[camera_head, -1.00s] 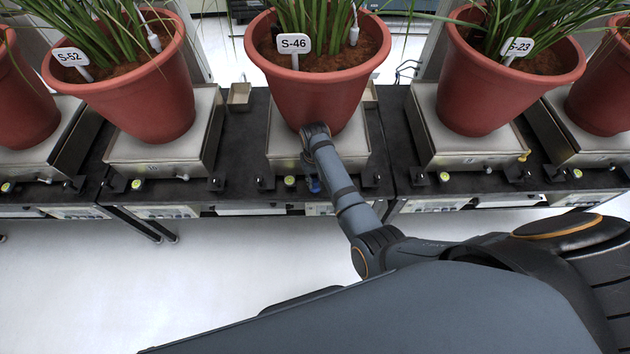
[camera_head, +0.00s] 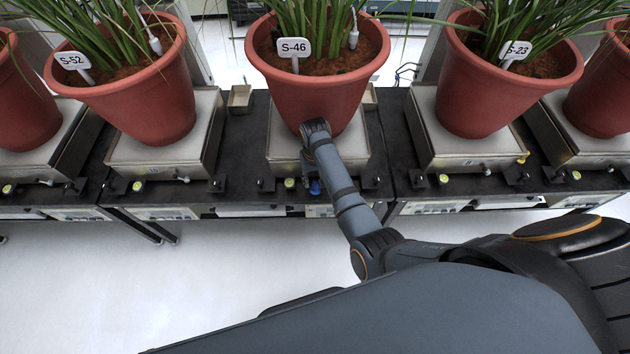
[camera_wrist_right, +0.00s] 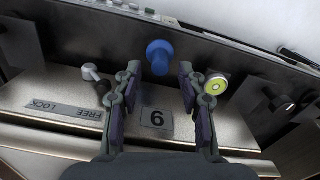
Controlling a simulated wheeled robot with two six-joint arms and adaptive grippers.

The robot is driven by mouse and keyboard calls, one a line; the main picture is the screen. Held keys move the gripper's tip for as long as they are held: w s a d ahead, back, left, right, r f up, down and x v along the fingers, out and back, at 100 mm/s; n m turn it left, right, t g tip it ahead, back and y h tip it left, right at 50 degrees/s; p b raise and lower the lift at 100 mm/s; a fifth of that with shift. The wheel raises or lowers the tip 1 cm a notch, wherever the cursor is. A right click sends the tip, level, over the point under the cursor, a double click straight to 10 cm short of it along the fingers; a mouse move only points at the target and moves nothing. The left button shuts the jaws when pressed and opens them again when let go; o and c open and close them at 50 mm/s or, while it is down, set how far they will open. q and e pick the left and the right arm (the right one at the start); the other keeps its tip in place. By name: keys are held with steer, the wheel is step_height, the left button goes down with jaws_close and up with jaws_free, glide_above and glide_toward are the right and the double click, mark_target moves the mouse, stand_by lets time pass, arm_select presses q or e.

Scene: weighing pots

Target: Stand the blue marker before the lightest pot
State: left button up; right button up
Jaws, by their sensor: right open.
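The blue marker (camera_head: 314,187) stands at the front edge of the middle scale, before pot S-46 (camera_head: 305,98). In the right wrist view the blue marker (camera_wrist_right: 159,57) shows its round top just beyond and between my fingertips. My right gripper (camera_wrist_right: 158,82) is open, with a finger on each side and gaps to the marker. In the head view my right gripper (camera_head: 309,163) is mostly hidden behind my forearm. Pot S-52 (camera_head: 150,100) stands to the left and pot S-23 (camera_head: 490,90) to the right, each on a scale. My left gripper is not in view.
A yellow-green round level (camera_wrist_right: 216,84) sits close to the right finger, and a small lever (camera_wrist_right: 94,75) lies left of the left finger. The scale plate (camera_wrist_right: 60,105) carries a number label. Dark posts (camera_head: 266,184) stand along the bench front. More pots stand at both sides.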

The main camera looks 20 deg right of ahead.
mark_target(315, 183)
step_height(315, 183, up, 5)
steer(key=shift+r+p, duration=0.15)
steer(key=shift+p, duration=0.2)
